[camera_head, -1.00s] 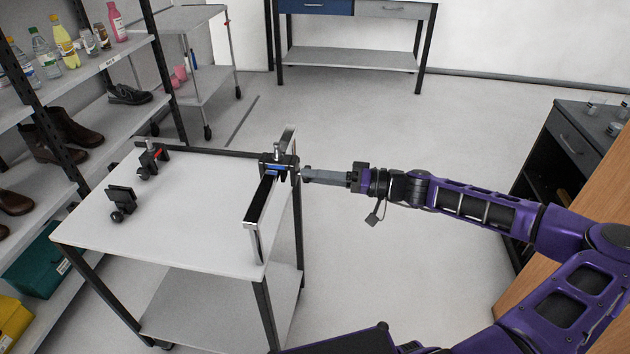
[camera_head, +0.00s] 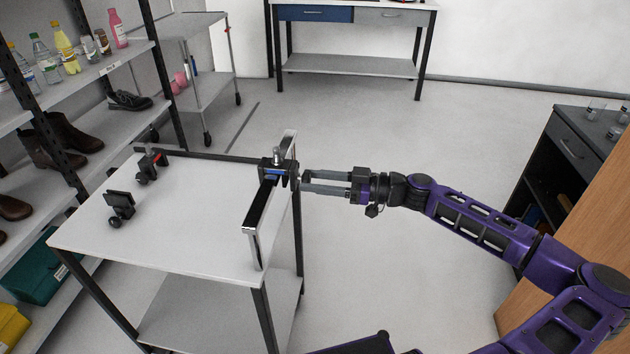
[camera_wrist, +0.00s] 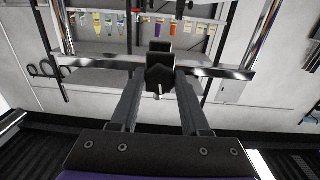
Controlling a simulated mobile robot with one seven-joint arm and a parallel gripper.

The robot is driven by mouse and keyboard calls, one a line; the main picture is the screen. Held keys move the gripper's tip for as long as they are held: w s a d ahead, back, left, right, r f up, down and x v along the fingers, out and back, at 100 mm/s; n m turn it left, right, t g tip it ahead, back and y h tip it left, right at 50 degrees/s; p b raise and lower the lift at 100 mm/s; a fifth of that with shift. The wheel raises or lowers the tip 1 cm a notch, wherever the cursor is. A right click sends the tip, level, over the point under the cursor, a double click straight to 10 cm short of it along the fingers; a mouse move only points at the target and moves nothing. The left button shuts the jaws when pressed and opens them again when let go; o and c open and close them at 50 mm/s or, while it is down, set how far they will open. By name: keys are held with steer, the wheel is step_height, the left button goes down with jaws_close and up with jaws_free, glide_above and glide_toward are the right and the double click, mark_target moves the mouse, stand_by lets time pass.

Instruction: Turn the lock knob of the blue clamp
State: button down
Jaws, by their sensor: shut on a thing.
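The blue clamp (camera_head: 273,174) is mounted on the chrome handle rail at the cart's right edge. It has a black body with a blue part, and a small metal piece on top. Its black lock knob (camera_wrist: 160,74) is in the middle of the wrist view, with a small metallic pin below it. My gripper (camera_head: 303,181) reaches the clamp from the right. In the wrist view the fingers (camera_wrist: 160,82) are on either side of the knob and shut on it. The far side of the knob is hidden.
The chrome rail (camera_head: 252,232) stands at the right end of the white cart top (camera_head: 180,225). A clamp with a red part (camera_head: 150,162) and a black clamp (camera_head: 119,206) are on its left side. Shelves with shoes and bottles stand left. The floor right of the cart is clear.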

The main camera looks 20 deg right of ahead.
steer(key=n, duration=1.3)
steer(key=shift+w+r+n, duration=0.15)
steer(key=shift+n, duration=0.25)
stand_by(0.4)
steer(key=shift+c, duration=1.9)
jaws_free()
steer(key=shift+d, duration=0.1)
steer(key=v, duration=1.7)
steer(key=shift+d, duration=0.15)
